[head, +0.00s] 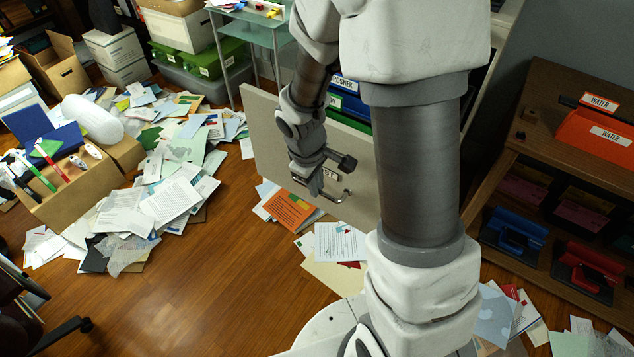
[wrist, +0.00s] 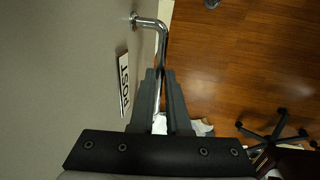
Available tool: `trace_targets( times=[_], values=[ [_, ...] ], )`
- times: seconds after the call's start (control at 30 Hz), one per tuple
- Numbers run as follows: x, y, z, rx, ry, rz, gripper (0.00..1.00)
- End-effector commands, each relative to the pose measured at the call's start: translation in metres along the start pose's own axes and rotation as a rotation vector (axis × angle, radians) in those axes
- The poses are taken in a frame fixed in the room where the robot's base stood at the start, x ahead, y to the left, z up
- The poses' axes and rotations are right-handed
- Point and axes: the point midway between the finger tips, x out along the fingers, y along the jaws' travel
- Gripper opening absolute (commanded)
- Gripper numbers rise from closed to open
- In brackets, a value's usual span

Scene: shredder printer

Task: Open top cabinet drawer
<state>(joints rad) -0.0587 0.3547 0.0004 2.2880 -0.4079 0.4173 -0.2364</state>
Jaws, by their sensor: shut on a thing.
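The beige drawer front (head: 272,135) of the cabinet stands pulled out in the head view, with blue and green labelled files (head: 350,104) showing behind it. Its metal bar handle (head: 338,198) is on the lower part of the front; it also shows in the wrist view (wrist: 150,22), beside a white label (wrist: 123,82). My gripper (head: 316,188) is at the handle. In the wrist view its two fingers (wrist: 163,75) are closed around the bar. My arm hides the right part of the drawer and most of the cabinet body.
Loose papers (head: 165,190) cover the floor at left and some lie under the drawer (head: 340,242). A cardboard box (head: 75,190) stands at left and a chair (head: 35,300) at lower left. A wooden shelf (head: 545,110) stands at right. Bare floor (head: 215,270) lies in front of the drawer.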

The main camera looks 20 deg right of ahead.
Motion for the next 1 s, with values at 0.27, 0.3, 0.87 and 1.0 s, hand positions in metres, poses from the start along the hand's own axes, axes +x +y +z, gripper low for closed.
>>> trace_targets(
  times=[0.27,0.3,0.87,1.0],
  values=[
    [0.000,0.000,0.001,0.000,-0.002,-0.001,0.29],
    [0.000,0.000,0.001,0.000,-0.002,-0.001,0.36],
    [-0.027,0.001,-0.001,0.002,0.003,0.002,0.44],
    [-0.061,0.002,-0.001,0.002,0.005,0.003,0.44]
  ],
)
